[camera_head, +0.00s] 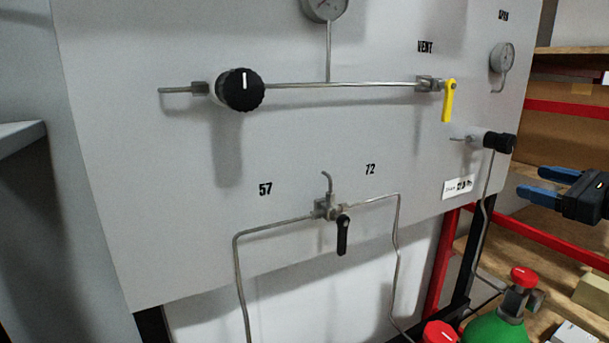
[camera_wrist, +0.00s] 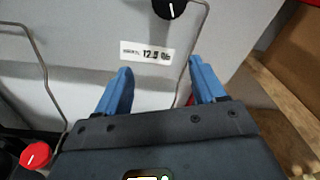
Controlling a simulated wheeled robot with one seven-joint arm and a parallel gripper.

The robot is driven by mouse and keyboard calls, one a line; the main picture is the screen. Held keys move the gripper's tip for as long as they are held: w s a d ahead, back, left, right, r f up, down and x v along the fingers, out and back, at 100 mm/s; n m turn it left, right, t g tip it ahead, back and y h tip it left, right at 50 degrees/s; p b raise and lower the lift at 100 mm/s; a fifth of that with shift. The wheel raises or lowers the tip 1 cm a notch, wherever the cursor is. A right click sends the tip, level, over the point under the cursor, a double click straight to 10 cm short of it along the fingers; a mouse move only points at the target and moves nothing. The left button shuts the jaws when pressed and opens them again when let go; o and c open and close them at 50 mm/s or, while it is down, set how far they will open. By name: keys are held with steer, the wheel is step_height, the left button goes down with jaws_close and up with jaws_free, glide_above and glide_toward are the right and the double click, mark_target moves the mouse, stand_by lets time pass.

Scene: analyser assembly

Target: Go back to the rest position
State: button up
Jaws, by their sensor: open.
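My gripper (camera_head: 541,183) is at the right edge of the head view, with two blue fingers spread apart and nothing between them. It is to the right of the panel (camera_head: 290,150), apart from it. In the wrist view my gripper (camera_wrist: 158,82) points toward the panel's lower part, where a white label (camera_wrist: 146,51) shows between and beyond the fingertips. A black knob (camera_wrist: 170,8) is at the top of that view.
The panel carries a large black knob (camera_head: 240,90), a yellow vent lever (camera_head: 448,101), a black lever valve (camera_head: 342,234) and thin pipes. A green cylinder (camera_head: 497,328) with a red cap stands below right. Wooden shelves with red beams (camera_head: 568,109) are behind my gripper.

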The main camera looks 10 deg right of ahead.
steer(key=s+a+f+n+g+h, duration=0.1)
steer(key=s+a+f+n+h, duration=0.15)
steer(key=f, duration=0.65)
steer(key=s+a+f+n+g+h, duration=0.15)
steer(key=s+f, duration=0.25)
steer(key=f, duration=0.6)
steer(key=s+a+f+n+g+h, duration=0.1)
steer(key=s+a+f+n, duration=0.35)
steer(key=s, duration=0.25)
steer(key=s+a+f+n+h, duration=0.2)
steer(key=s+a+f+n, duration=0.15)
steer(key=s+f, duration=0.35)
steer(key=s+a+r+n, duration=0.1)
steer(key=s+a+n, duration=0.9)
steer(key=s, duration=0.6)
steer(key=s+a+r+n+t+y, duration=0.2)
steer(key=s+a+r+n, duration=0.4)
steer(key=s+a+r, duration=0.3)
steer(key=s+r, duration=0.1)
steer(key=s, duration=0.2)
steer(key=shift+s+a+n+y, duration=0.15)
steer(key=shift+a+n+y, duration=0.15)
steer(key=shift+f, duration=0.1)
steer(key=shift+c, duration=0.3)
